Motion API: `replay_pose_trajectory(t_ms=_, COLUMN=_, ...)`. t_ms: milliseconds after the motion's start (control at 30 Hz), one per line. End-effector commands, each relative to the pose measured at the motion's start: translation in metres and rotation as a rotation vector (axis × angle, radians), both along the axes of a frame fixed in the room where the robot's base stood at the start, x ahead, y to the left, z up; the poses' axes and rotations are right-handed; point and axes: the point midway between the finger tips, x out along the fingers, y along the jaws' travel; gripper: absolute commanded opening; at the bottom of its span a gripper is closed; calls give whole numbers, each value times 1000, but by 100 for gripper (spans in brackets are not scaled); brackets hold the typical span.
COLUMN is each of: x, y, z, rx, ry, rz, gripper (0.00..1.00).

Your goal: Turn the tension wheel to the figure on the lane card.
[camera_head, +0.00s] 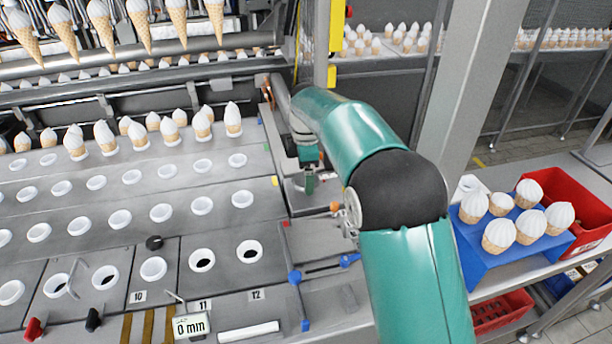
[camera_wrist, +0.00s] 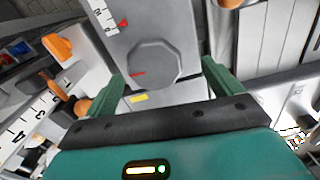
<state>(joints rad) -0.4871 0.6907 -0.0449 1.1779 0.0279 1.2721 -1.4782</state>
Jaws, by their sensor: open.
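In the wrist view a grey faceted wheel (camera_wrist: 152,62) with a red mark on its left side sits on a grey plate. It appears to be the tension wheel. My gripper (camera_wrist: 163,72) is open, with one green finger to the left of the wheel and one to the right; I cannot tell whether they touch it. A white scale (camera_wrist: 102,16) with a red pointer lies above the wheel. In the head view my gripper (camera_head: 308,182) points down by the machine's right side, and the wheel cannot be made out. I cannot pick out a readable lane card.
A display reading 0 mm (camera_head: 190,327) stands at the machine's front, near lane labels 10, 11 and 12. Filled cones stand along the back rows. A blue stand (camera_head: 485,262) with several cones and a red crate (camera_head: 580,205) are at the right. A grey post (camera_head: 470,85) rises behind my arm.

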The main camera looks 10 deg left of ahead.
Motion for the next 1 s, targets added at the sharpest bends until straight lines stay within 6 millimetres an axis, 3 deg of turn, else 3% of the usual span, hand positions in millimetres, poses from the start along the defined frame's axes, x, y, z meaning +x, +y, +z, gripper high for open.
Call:
replay_pose_trajectory(t_ms=167, x=9, y=0, z=-19, rx=0, ry=8, rz=0, gripper=91)
replay_pose_trajectory(t_ms=433, x=5, y=1, z=-17, rx=2, ry=1, rz=2, gripper=91)
replay_pose_trajectory(t_ms=467, x=7, y=1, z=-18, rx=2, ry=2, rz=1, gripper=88)
replay_pose_trajectory(t_ms=667, x=5, y=1, z=-17, rx=1, ry=-1, rz=1, gripper=49)
replay_pose_trajectory(t_ms=1000, x=5, y=2, z=-16, rx=3, ry=1, rz=2, gripper=47)
